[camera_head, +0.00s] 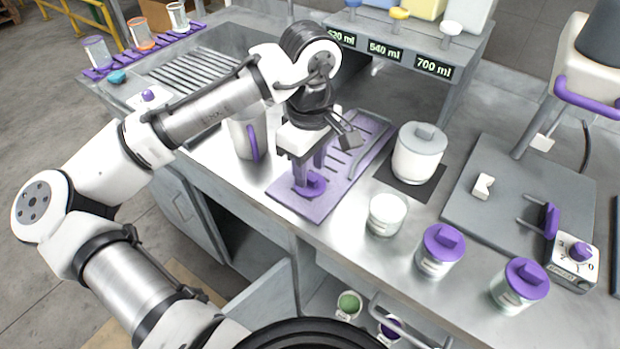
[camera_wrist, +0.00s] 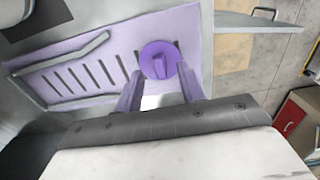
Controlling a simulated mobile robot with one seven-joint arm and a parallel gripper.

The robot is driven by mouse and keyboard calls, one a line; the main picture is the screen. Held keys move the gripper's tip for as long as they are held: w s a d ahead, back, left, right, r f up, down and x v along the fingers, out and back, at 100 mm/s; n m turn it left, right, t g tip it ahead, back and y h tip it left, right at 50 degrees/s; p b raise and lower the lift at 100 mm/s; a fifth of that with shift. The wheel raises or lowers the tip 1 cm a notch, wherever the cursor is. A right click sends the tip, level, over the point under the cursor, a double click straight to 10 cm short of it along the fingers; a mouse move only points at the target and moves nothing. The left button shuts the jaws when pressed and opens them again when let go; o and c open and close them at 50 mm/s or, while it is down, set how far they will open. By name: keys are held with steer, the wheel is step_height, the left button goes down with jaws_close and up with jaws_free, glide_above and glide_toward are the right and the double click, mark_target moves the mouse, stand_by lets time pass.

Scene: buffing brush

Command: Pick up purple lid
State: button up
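A round purple lid (camera_head: 312,187) with a raised grip bar lies on the light purple slotted tray (camera_head: 290,200) near the counter's front edge. The lid (camera_wrist: 158,52) also shows in the wrist view at the tray's end. My gripper (camera_head: 309,172) points down right over the lid, its two purple fingers spread. In the wrist view my gripper (camera_wrist: 159,84) is open, with the lid's bar lined up between the fingertips. I cannot tell whether the fingers touch the lid. Two more purple lids sit on jars, one nearer (camera_head: 444,243) and one farther right (camera_head: 526,279).
A white canister (camera_head: 418,152) stands on a dark pad right of the tray, with an open white jar (camera_head: 386,214) in front of it. A pitcher with a purple handle (camera_head: 241,139) stands left of the tray. A dispenser shelf (camera_head: 400,52) rises behind.

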steer(key=shift+f, duration=0.95)
steer(key=shift+c, duration=0.3)
jaws_close()
steer(key=shift+r, duration=0.1)
